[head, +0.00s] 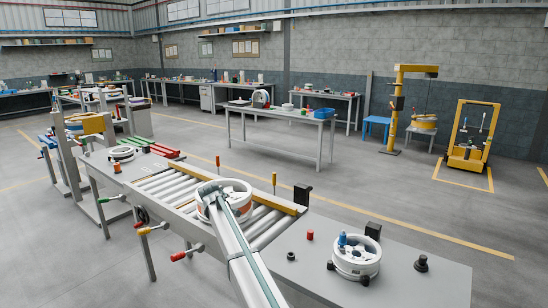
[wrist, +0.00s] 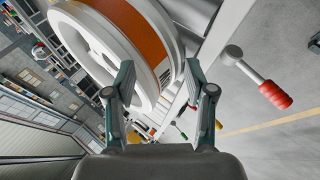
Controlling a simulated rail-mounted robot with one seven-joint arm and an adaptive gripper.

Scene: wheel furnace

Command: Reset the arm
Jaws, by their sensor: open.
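My gripper (wrist: 169,82) is open in the wrist view, with its two fingers apart and nothing held between them. A white wheel with an orange band (wrist: 135,32) fills the upper left of that view, close beyond the fingers. Whether a finger touches it I cannot tell. In the head view my arm reaches up from the bottom edge to this wheel (head: 238,187), which sits on the roller conveyor (head: 165,186). My arm covers part of the wheel, and the fingers are hard to make out there.
Levers with coloured knobs, one red (head: 178,256), stick out along the conveyor's near side. Another white wheel (head: 355,260) and small parts stand on the grey table (head: 425,278) at right. A further wheel (head: 122,153) lies at left. Open floor lies behind the conveyor.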

